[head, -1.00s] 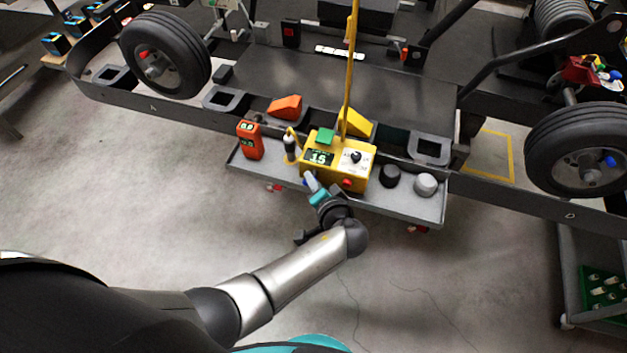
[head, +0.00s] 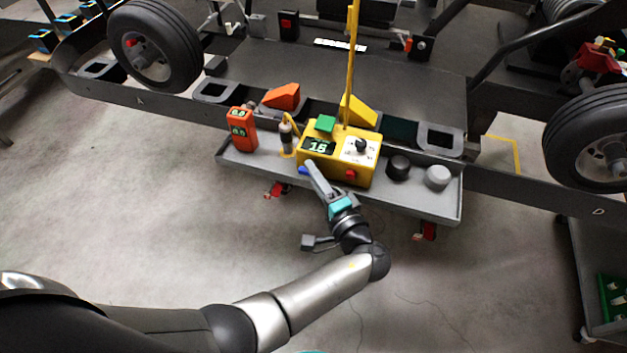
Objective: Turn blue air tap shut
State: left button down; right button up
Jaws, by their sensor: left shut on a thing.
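The blue air tap (head: 303,170) shows as a small blue piece at the lower left corner of the yellow control box (head: 337,172). The box stands on a grey tray and its display reads about 16. My left gripper (head: 312,172) is at the tap, with its fingers pointing up and left at the box's front. It is shut on the blue tap, and the fingers hide part of it. The tap's exact angle cannot be told. My right gripper does not show.
The grey tray (head: 448,205) also holds an orange meter (head: 241,130), a black knob (head: 398,167) and a grey knob (head: 437,177). A yellow hose rises from the box. Kart wheels (head: 153,45) stand left and right. The floor in front is clear.

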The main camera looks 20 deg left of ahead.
pick_arm(q)
jog(key=shift+m+b, duration=0.3)
jog(key=shift+b, duration=0.05)
jog(key=shift+t+y, duration=0.3)
jog(key=shift+a, duration=0.1)
jog(key=c, duration=1.1)
grip_release()
jog(key=shift+f, duration=0.1)
